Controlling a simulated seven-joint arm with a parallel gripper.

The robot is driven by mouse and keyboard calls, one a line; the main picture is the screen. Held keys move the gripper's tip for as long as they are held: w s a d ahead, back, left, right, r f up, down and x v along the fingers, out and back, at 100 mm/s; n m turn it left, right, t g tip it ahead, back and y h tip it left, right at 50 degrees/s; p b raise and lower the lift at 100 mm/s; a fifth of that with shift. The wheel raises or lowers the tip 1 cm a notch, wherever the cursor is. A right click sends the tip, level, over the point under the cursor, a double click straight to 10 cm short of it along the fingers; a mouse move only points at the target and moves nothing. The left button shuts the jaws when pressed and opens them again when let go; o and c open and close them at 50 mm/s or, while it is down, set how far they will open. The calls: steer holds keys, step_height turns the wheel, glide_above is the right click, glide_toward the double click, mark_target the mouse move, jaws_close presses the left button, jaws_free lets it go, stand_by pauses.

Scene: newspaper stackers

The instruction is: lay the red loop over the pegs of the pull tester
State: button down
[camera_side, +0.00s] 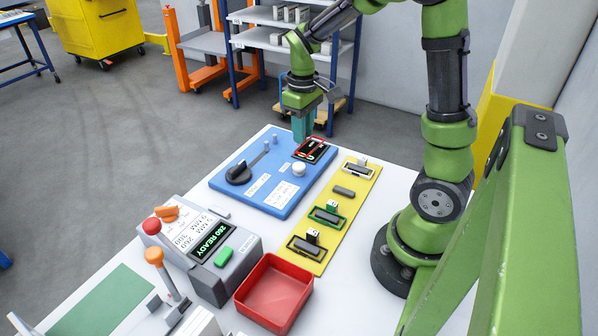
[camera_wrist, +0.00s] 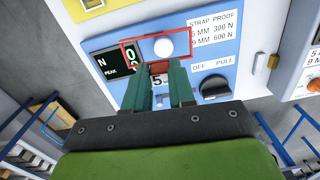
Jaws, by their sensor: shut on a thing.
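The red loop (camera_side: 323,146) is a thin rectangular band. My gripper (camera_side: 303,136), with teal fingers, is shut on it at one long side. In the wrist view the loop (camera_wrist: 125,53) spreads out beyond the fingertips (camera_wrist: 158,70) and frames a white round knob (camera_wrist: 163,47) and part of the dark display; its height above the panel is hard to tell. The pull tester is a blue panel (camera_side: 240,192).
The panel has a black knob (camera_side: 238,173) and a dark display (camera_side: 314,155). A yellow strip (camera_side: 325,236) beside it bears black and green loops on holders. A red tray (camera_side: 273,292) and a grey box reading "260 READY" (camera_side: 215,258) stand nearer the camera.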

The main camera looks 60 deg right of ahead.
steer(key=shift+n, duration=0.4)
steer(key=shift+w+d+f, duration=0.85)
steer(key=shift+w+d, duration=0.05)
steer(key=shift+w, duration=1.65)
steer(key=shift+w+d+f, duration=0.9)
steer(key=shift+w+d, duration=0.05)
steer(key=shift+w, duration=1.6)
steer(key=shift+w+d+f, duration=0.85)
steer(key=shift+w+d, duration=0.05)
steer(key=shift+w, duration=1.65)
steer(key=shift+f, duration=0.15)
steer(key=shift+f, duration=0.5)
steer(key=c, duration=0.9)
jaws_free()
steer(key=shift+c, duration=0.2)
